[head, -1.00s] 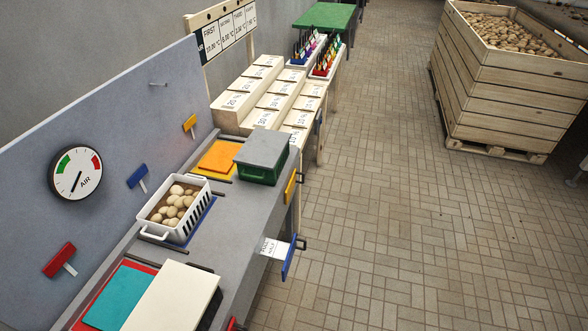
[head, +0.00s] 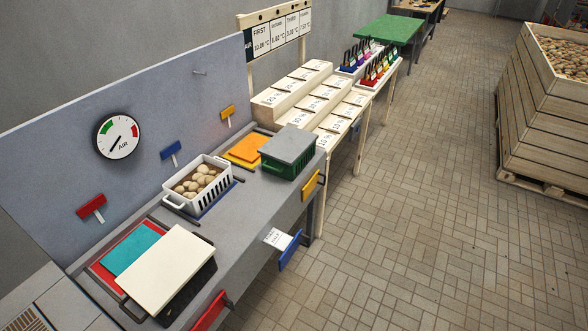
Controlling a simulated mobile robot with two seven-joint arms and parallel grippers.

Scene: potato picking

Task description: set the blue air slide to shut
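A blue slide (head: 290,252) sticks out from the front edge of the grey bench (head: 240,215). Its white labelled plate (head: 277,238) shows between the bench edge and the blue front. A blue tag (head: 171,150) on a pale stem is on the back panel above the white basket (head: 210,195) of potatoes. The round AIR gauge (head: 118,136) has green and red zones, and its needle points down and left. Neither of my grippers is in view.
A yellow slide front (head: 311,185) and a red one (head: 208,312) sit close to the bench edge. A green box (head: 287,160) with a grey lid and a cream board (head: 168,275) are on the bench. Tiled floor (head: 400,220) to the right is clear up to the potato crate (head: 540,120).

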